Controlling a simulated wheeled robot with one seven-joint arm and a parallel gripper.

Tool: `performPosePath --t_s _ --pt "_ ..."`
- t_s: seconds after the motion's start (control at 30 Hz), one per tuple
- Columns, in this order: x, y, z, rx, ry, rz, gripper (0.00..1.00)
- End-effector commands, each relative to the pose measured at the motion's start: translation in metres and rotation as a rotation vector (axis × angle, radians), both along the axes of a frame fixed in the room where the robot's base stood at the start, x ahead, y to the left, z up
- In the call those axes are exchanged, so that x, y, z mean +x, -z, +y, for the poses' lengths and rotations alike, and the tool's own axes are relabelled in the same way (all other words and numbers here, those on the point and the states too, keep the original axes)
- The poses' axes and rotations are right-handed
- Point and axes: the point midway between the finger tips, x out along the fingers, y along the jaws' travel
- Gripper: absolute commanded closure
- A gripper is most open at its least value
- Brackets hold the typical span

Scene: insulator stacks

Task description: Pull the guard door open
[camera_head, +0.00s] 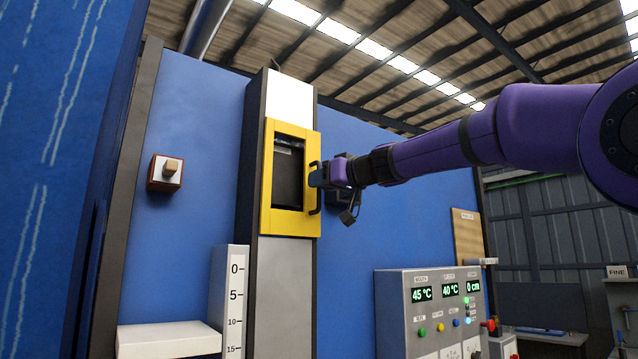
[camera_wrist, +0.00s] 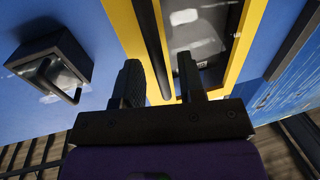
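The guard door (camera_head: 268,221) is a yellow frame around a dark window, set in a tall grey and black column. It looks closed, flush with the column. Its black bar handle (camera_head: 315,188) runs upright along the door's right side. My gripper (camera_head: 317,178) is at this handle, coming from the right. In the wrist view the handle (camera_wrist: 152,40) passes between the two fingers of my gripper (camera_wrist: 160,78), with a gap on each side. The fingers are apart, not pressed on the bar. The yellow door edge (camera_wrist: 247,40) shows beyond the fingers.
A dark wall-mounted box (camera_wrist: 50,68) sits close beside my gripper. A control panel (camera_head: 425,318) with displays and buttons stands at lower right. A white scale post (camera_head: 234,300) and a white block (camera_head: 168,338) stand at lower left. A small switch box (camera_head: 165,173) is on the blue wall.

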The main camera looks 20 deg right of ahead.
Motion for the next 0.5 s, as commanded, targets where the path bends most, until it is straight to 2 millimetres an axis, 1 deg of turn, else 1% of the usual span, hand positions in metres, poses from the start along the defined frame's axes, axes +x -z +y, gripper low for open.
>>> performPosePath --t_s 0.03,0.13,0.43,0.47,0.5 --pt "0.0045 0.0006 0.0025 0.000 0.000 0.001 0.64" --pt "0.0086 -0.0001 0.0051 -0.001 0.000 0.000 0.64" --pt "0.0104 0.0000 0.0060 0.000 0.000 0.000 0.64" --pt "0.0104 0.0000 0.0060 0.000 0.000 0.000 0.66" --pt "0.0104 0.0000 0.0060 0.000 0.000 0.000 0.75"
